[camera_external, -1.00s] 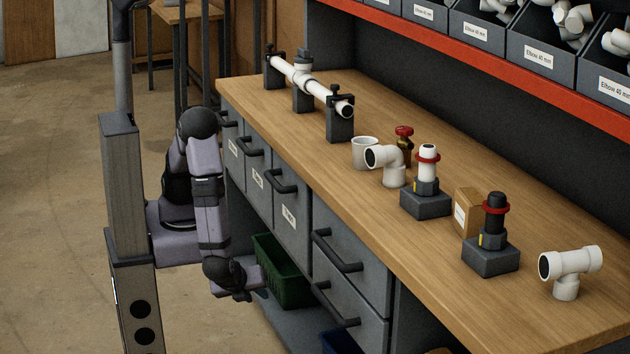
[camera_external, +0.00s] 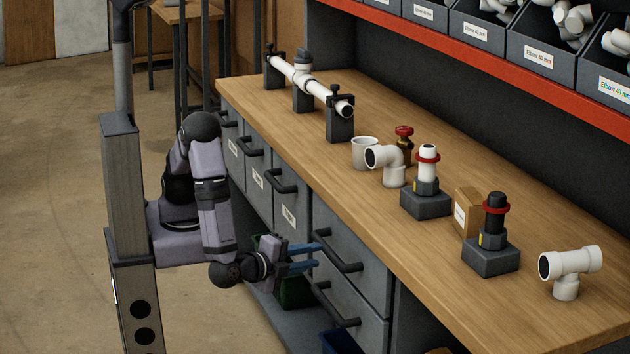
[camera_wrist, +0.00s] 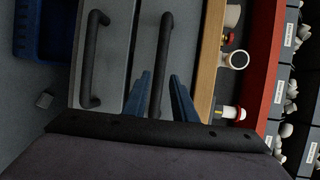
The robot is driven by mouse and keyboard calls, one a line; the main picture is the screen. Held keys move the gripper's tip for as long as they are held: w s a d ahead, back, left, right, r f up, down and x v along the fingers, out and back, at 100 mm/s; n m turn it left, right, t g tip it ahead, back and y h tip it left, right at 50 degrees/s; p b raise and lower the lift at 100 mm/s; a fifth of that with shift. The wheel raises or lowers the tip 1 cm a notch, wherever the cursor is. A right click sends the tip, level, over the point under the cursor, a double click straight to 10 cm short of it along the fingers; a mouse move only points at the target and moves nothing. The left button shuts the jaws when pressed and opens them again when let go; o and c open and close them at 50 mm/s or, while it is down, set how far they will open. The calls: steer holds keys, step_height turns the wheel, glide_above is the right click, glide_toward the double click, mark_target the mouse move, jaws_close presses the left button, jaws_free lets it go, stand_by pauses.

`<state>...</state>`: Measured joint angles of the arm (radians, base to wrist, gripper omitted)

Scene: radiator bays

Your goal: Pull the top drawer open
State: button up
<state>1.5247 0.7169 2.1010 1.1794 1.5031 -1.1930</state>
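The top drawer (camera_external: 365,262) of the right-hand grey unit is closed, its front flush with the cabinet. Its dark bar handle (camera_external: 336,250) sits across the front; it also shows in the wrist view (camera_wrist: 164,45). My gripper (camera_external: 317,256) is open, its blue fingers pointing at the handle's near-left end. In the wrist view the fingers (camera_wrist: 160,77) stand on either side of the handle bar, with a gap between them. I cannot tell whether a finger touches the bar. The lower drawer's handle (camera_wrist: 92,60) is to the left in the wrist view.
Above is the wooden benchtop (camera_external: 420,255) with pipe fittings, a white cup (camera_external: 364,153) and fitting stands. Further drawers with handles (camera_external: 283,182) line the left. A green bin (camera_external: 295,291) and a blue bin (camera_external: 340,342) sit below. The floor in front is open.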

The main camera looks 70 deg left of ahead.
mark_target(326, 253)
steer(key=shift+p+x, duration=0.3)
steer(key=shift+x, duration=3.25)
steer(key=shift+c, duration=0.6)
jaws_close()
